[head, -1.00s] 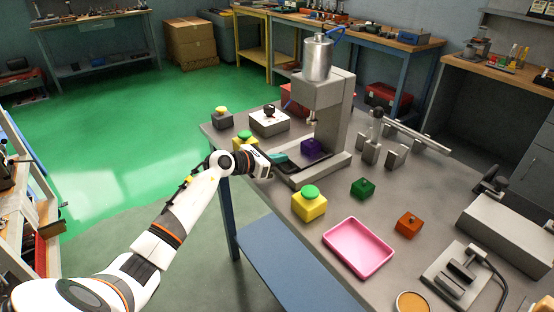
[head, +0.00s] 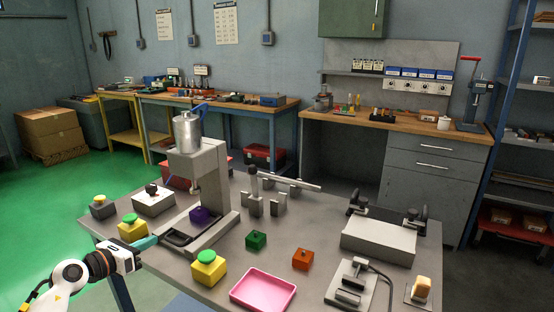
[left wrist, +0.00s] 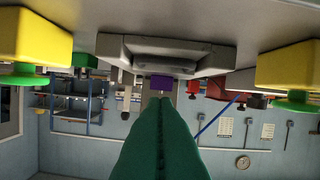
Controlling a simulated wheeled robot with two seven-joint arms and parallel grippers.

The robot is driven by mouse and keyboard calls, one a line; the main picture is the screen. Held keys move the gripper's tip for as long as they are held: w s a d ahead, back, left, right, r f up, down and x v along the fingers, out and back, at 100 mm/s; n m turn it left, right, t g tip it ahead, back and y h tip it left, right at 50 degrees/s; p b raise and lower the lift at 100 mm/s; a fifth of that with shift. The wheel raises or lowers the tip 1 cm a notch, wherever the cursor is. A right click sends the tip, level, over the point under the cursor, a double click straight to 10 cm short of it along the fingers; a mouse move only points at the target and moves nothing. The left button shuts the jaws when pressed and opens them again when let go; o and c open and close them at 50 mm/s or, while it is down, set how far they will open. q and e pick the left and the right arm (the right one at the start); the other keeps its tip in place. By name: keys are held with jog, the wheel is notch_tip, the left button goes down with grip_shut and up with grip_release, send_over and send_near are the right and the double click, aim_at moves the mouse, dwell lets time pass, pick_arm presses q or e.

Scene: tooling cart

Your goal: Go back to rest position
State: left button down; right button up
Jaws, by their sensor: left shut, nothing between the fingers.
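My left gripper (head: 146,243) is shut and empty, its teal fingers together, at the lower left by the near-left edge of the grey press (head: 212,190). In the left wrist view its green fingers (left wrist: 160,104) are closed and point toward the press. A purple block (head: 200,215) sits at the press, under its head; it also shows in the left wrist view (left wrist: 162,82). Yellow boxes with green buttons stand on both sides of the press: one on the left (head: 132,232) and one in front (head: 208,272). My right gripper is not in view.
The grey table (head: 225,292) carries a pink tray (head: 263,290), a green block (head: 256,240), an orange block (head: 303,259) and a grey box-shaped fixture (head: 379,240) at right. Green floor (head: 40,215) is open at left.

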pick_arm(q)
jog(key=d+n+t, duration=0.1)
jog(key=n, duration=0.1)
jog(key=s+d+r+n+t, duration=0.1)
jog(key=d+n, duration=0.1)
jog(key=s+d+n+t, duration=0.1)
jog(key=d+n+t, duration=0.1)
jog(key=shift+s+d+r, duration=0.15)
jog(key=shift+s+d, duration=0.05)
jog(key=shift+s, duration=0.05)
jog(key=s+d+f+n+g+y, duration=0.2)
jog(key=s+f+n+g+y, duration=0.3)
jog(key=s+f+n, duration=0.55)
jog(key=s+d+f+n+g+y, duration=0.35)
jog(key=s+f+n+y, duration=0.2)
jog(key=s+n, duration=0.95)
jog(key=s+d+f+n+g+h, duration=0.3)
jog(key=s+d+n+g+h, duration=0.25)
jog(key=s+d, duration=0.4)
notch_tip(320, 180, down, 25)
jog(key=s+a+g+y+p, duration=0.1)
jog(key=s+a+g+p, duration=0.1)
jog(key=s+a+f+g+p, duration=0.1)
jog(key=s+a+f, duration=0.2)
jog(key=s+f, duration=1.1)
jog(key=shift+s+f, duration=0.15)
jog(key=shift+s, duration=1)
